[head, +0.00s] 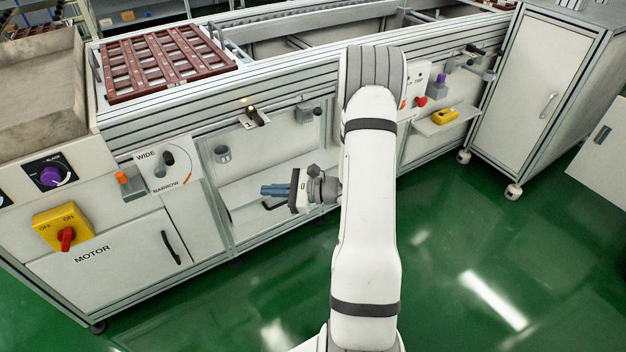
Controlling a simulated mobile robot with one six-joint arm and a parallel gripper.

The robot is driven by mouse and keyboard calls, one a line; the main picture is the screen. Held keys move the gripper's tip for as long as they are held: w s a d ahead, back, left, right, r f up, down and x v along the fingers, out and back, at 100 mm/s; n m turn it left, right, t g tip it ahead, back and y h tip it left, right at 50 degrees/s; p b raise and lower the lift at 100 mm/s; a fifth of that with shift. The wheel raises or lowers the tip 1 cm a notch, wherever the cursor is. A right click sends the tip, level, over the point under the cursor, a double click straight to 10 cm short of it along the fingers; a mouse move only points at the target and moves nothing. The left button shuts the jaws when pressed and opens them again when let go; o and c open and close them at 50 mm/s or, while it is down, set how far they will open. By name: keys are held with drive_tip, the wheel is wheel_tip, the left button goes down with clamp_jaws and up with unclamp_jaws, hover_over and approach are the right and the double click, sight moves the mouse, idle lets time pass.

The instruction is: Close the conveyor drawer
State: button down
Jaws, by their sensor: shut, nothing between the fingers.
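A pale grey drawer front (252,222) with a dark handle (274,206) sits low in the conveyor's side, left of my arm. A light flat surface shows behind its top edge, so it looks pulled out, but I cannot tell how far. My gripper (264,190) is shut and empty, with its blue-grey fingers pointing left. In the picture it lies just above the handle; I cannot tell whether it touches the drawer. My gripper and arm hide the drawer's right part.
The motor cabinet (120,262) stands left, with a yellow switch (62,228) above it. A brown slatted tray (165,62) lies on the conveyor. A white cabinet (540,85) stands right. The green floor (480,245) is clear at the right front.

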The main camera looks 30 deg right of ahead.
drive_tip(key=s+d+f+m+t+h, duration=0.1)
drive_tip(key=d+f+m+t+h, duration=0.7)
drive_tip(key=d+f+m+h, duration=0.75)
drive_tip(key=w+d+f+n+y+b, duration=0.1)
drive_tip(key=w+d+n+y+b, duration=0.1)
drive_tip(key=w, duration=1.1)
drive_tip(key=shift+w+d+y+b, duration=0.45)
drive_tip(key=shift+d+b, duration=0.7)
drive_tip(key=shift+b, duration=0.5)
drive_tip(key=shift+f, duration=0.1)
